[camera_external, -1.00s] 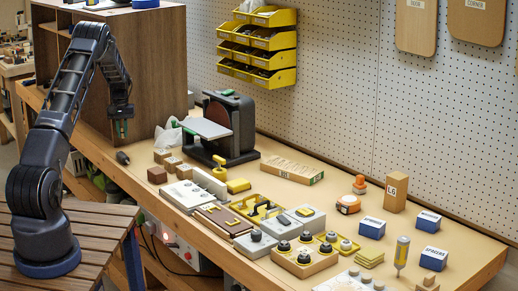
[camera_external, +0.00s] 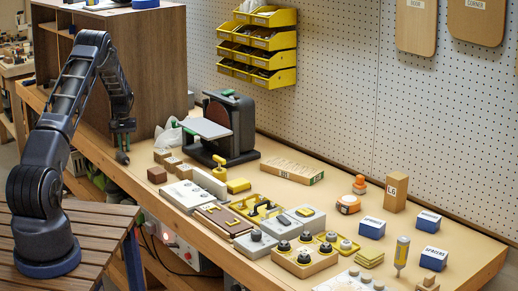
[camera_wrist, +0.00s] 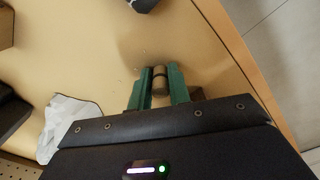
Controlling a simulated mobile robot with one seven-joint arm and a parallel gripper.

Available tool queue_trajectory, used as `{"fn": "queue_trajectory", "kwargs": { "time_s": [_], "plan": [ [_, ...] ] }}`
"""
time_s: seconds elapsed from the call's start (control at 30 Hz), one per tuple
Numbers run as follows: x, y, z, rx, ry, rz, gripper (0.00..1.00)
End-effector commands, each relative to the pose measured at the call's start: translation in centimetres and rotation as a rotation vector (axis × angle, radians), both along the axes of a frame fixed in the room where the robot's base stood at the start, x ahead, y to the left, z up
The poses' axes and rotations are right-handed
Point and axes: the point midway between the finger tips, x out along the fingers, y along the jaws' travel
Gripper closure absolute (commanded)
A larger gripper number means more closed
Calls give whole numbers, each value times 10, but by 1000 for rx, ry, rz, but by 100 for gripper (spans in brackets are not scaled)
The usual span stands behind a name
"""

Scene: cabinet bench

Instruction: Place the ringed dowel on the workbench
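The ringed dowel (camera_wrist: 159,82) is a short grey-brown cylinder with a darker band, seen between my green fingers in the wrist view. My gripper (camera_wrist: 160,76) looks shut on it, with a finger against each side. In the external view my gripper (camera_external: 122,146) points down, low over the left part of the workbench (camera_external: 140,165), near its front edge. The dowel is too small there to make out clearly. I cannot tell whether its lower end touches the bench.
A dark item (camera_wrist: 143,4) lies ahead at the top of the wrist view. A crumpled white bag (camera_wrist: 66,122) lies to the left. The sander (camera_external: 232,128) and wooden blocks (camera_external: 157,174) stand to the right.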

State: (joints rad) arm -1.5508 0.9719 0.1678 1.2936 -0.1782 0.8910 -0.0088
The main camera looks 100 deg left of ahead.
Motion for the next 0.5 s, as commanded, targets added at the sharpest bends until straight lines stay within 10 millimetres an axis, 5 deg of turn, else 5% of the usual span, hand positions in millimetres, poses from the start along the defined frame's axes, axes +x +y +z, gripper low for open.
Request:
{"fn": "queue_trajectory", "kwargs": {
  "time_s": [0.1,0.5],
  "plan": [
    [0,0,0,0,0,0,62],
    [0,1,10,2,0,0,62]
  ]
}}
